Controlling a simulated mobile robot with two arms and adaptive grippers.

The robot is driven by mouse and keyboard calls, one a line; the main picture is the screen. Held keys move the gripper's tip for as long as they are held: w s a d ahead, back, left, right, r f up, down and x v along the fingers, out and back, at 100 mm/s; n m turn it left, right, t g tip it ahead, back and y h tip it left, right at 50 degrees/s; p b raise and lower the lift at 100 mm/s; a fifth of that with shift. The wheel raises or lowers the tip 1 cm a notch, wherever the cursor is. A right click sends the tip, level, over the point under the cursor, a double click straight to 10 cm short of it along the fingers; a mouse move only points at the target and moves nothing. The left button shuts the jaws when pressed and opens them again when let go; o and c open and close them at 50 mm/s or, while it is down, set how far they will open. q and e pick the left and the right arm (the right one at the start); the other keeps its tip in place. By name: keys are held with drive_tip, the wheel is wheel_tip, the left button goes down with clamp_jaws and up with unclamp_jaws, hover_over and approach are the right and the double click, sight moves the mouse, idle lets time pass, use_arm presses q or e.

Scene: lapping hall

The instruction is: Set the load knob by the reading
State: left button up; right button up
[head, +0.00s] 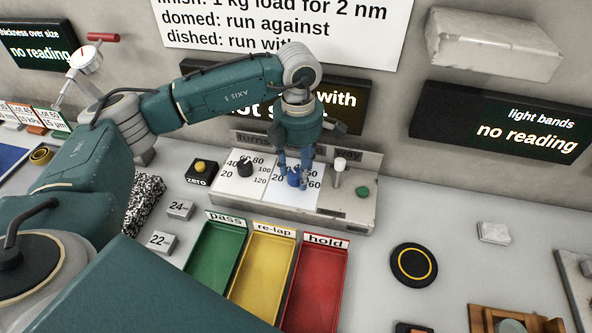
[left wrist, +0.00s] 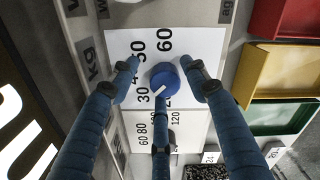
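A blue knob (head: 293,178) with a white pointer sits on a white dial card on the grey control box (head: 345,211). In the left wrist view the blue knob (left wrist: 165,79) has its pointer toward the 30 side of the scale. My left gripper (head: 293,174) is over this knob, pointing down. Its three fingers (left wrist: 161,80) stand around the knob, spread, with gaps visible beside it. The light bands display (head: 500,128) says "no reading". The display behind my arm (head: 345,101) is partly hidden. My right gripper is not visible.
Green (head: 197,266), yellow (head: 245,284) and red (head: 301,314) trays stand in front of the box. A zero button (head: 200,168), a white-topped lever (head: 339,170) and a green button (head: 362,192) are near the knobs. A black ring disc (head: 414,264) lies to the right.

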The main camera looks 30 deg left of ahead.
sight(299, 172)
use_arm(q)
drive_tip(key=shift+s+f, duration=0.1)
drive_tip(key=shift+f, duration=0.05)
wheel_tip(299, 172, up, 12)
idle(0.6)
idle(0.4)
